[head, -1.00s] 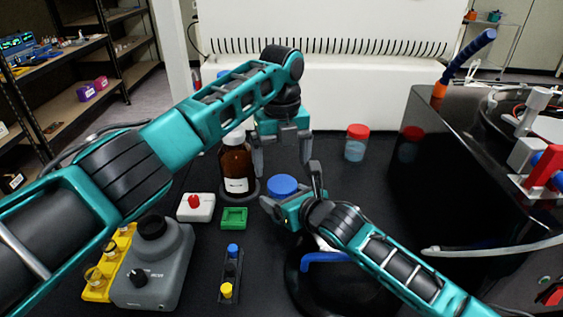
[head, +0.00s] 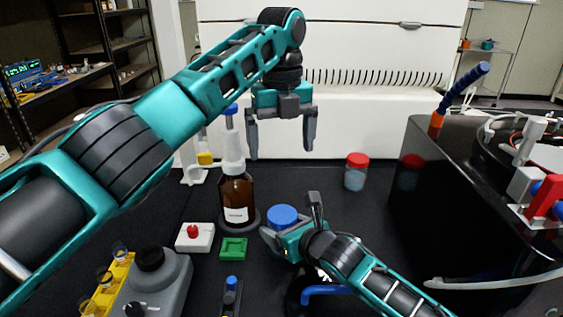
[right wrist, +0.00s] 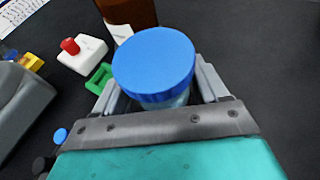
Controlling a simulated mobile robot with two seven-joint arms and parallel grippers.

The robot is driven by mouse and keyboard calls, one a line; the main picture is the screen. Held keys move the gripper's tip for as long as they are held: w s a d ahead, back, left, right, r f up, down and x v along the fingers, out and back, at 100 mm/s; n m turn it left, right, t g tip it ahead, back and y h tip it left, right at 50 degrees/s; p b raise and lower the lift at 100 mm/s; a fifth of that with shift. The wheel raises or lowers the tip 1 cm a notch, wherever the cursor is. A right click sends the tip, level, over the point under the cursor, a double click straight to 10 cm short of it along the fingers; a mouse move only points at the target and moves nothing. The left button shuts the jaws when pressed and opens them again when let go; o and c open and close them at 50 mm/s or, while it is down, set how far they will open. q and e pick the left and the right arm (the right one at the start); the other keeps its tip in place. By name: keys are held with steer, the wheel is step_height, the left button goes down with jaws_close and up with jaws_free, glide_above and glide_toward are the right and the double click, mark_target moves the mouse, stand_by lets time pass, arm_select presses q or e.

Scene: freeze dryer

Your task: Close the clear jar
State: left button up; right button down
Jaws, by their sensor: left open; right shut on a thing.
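The clear jar has a blue lid (head: 283,217) on top. In the right wrist view the blue lid (right wrist: 153,63) sits over the clear jar body (right wrist: 176,100), of which only a little shows below the lid. My right gripper (head: 291,222) is shut on the jar, with a finger on either side of it below the lid. My left gripper (head: 281,142) is open and empty, raised above and behind the jar. Whether the lid is fully tightened cannot be told.
A brown bottle with a white dispenser (head: 236,195) stands just left of the jar. A red-capped jar (head: 356,171) stands behind to the right. A white box with a red knob (head: 195,236) and a green square holder (head: 233,248) lie left. The black freeze dryer (head: 440,200) fills the right side.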

arm_select(q)
steer(key=shift+r, duration=0.5)
arm_select(e)
jaws_free()
steer(key=shift+s+d, duration=0.1)
arm_select(q)
steer(key=shift+r+p, duration=0.9)
arm_select(e)
steer(key=v, duration=1.2)
steer(key=shift+s+d+r, duration=0.1)
steer(key=shift+s+d, duration=0.05)
steer(key=shift+s, duration=0.1)
